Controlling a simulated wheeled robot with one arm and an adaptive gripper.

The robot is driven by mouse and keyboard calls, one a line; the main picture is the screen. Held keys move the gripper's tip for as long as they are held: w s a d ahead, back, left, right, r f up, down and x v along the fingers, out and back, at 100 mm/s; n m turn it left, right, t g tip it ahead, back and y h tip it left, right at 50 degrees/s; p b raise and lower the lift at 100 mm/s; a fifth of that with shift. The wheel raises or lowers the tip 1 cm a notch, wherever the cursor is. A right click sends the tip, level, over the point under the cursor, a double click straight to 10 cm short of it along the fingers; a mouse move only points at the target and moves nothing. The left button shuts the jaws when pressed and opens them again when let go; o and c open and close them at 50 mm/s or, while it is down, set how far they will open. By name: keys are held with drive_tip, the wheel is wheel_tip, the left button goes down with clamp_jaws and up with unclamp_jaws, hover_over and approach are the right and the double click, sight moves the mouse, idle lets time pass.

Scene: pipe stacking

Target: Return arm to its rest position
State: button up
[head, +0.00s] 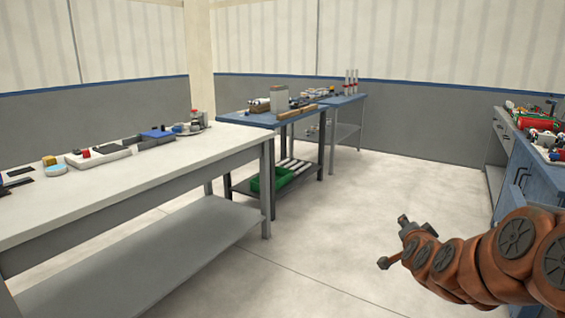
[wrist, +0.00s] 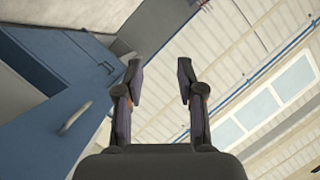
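My arm (head: 470,262) is orange-brown and reaches in from the lower right of the head view. My gripper (head: 393,242) is at its left end, over the open floor and away from every bench. In the wrist view my gripper (wrist: 160,82) has its two dark fingers apart, with nothing between them. The wrist view looks past the fingers at a blue cabinet (wrist: 50,110) on the left and a tilted wall and ceiling on the right.
A long white workbench (head: 130,172) with tools stands on the left. A blue table (head: 250,118) with parts and a green crate (head: 268,180) on its shelf stands behind it. A blue cabinet (head: 530,180) with items on top is at right. The middle floor (head: 330,230) is clear.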

drive_tip(key=s+a+r+n+g+y+p, duration=0.35)
drive_tip(key=s+a+p, duration=0.25)
drive_tip(key=s+a, duration=0.2)
drive_tip(key=s+a+r+n+g+y+p, duration=0.2)
drive_tip(key=s+a+r+n+g+p, duration=0.2)
drive_tip(key=s+a+p, duration=0.3)
drive_tip(key=s+r+n+g+p, duration=0.2)
drive_tip(key=s+r+g+p, duration=0.2)
drive_tip(key=s, duration=1.1)
drive_tip(key=s+a+r+n+g+h+p, duration=0.1)
drive_tip(key=s+r+g+p, duration=0.3)
drive_tip(key=s, duration=1.1)
drive_tip(key=r+n+p, duration=0.1)
drive_tip(key=p, duration=0.1)
drive_tip(key=shift+s+r+n+g+p, duration=0.15)
drive_tip(key=shift+s+n+g+p, duration=0.15)
drive_tip(key=shift+n+g, duration=0.05)
